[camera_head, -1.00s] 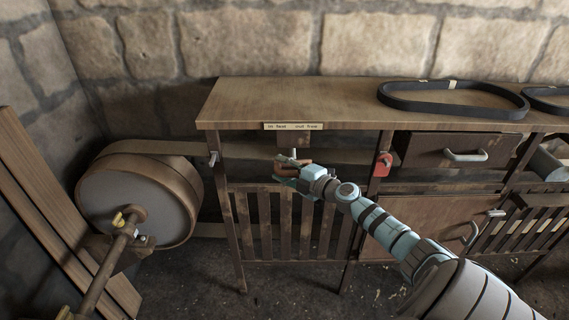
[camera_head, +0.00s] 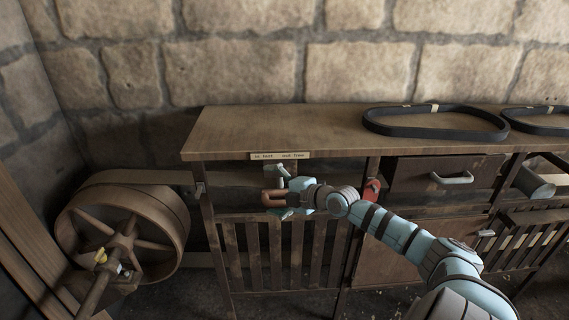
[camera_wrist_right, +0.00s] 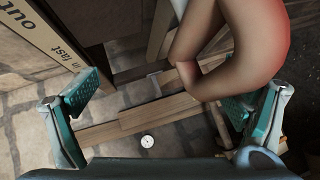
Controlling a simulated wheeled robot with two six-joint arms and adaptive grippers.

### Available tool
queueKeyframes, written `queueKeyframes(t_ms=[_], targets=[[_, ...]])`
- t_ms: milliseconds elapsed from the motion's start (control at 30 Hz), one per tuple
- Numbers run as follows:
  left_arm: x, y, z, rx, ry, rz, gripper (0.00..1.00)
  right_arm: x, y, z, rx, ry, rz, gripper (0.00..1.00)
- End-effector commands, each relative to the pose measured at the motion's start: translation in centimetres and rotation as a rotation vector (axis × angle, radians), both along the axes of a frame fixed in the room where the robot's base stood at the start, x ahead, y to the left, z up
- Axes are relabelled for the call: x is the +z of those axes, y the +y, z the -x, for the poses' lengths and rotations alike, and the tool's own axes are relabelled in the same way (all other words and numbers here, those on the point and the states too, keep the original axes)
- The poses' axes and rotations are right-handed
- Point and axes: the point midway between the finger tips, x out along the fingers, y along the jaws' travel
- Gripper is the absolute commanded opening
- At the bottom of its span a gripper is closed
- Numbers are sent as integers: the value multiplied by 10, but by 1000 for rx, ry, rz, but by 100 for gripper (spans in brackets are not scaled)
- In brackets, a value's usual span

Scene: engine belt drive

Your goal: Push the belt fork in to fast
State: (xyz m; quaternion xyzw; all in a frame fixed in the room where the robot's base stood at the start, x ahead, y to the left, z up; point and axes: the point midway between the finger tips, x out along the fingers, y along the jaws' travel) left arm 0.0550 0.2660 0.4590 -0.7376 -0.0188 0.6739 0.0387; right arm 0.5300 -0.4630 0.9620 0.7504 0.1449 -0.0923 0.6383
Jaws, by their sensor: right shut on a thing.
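The belt fork's copper-brown, bent handle (camera_head: 272,204) is under the bench top, below a paper label (camera_head: 281,156) reading "in fast" on the left and "out" plus an unclear word on the right. My right gripper (camera_head: 284,194) is shut on the handle. In the right wrist view, the handle (camera_wrist_right: 238,40) fills the upper right, close to the right finger of my gripper (camera_wrist_right: 160,100); the label (camera_wrist_right: 45,38) is at upper left. The rest of the fork is hidden. A spoked wheel (camera_head: 118,233) with a flat belt (camera_head: 140,178) stands at left. My left gripper is not in view.
A black belt loop (camera_head: 435,126) lies on the wooden bench top (camera_head: 240,128), with another at right. A red part (camera_head: 371,190) hangs under the bench, right of my gripper. A drawer (camera_head: 445,175) and slatted panels lie further right. Planks lean at far left.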

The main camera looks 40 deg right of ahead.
Motion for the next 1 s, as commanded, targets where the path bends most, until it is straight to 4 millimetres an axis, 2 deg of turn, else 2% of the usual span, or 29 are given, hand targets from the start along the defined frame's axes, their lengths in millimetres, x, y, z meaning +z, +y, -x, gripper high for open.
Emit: queueKeyframes(t_ms=[33,300,533,600,633,667,700,800,1000], targets=[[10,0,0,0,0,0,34,17,-1,0,3,-25,13,70],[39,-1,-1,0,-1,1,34,21,-3,25,2,-22,12,64],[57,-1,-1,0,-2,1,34,23,-4,48,2,-20,10,58],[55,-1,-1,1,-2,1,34,21,-6,56,3,-20,15,57],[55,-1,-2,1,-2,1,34,21,-6,59,3,-20,15,53],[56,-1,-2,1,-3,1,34,21,-6,62,6,-19,15,43],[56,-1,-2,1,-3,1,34,20,-5,66,5,-17,12,38],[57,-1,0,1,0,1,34,20,-3,75,9,-13,8,38],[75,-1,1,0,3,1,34,24,-6,95,2,-10,6,38]])
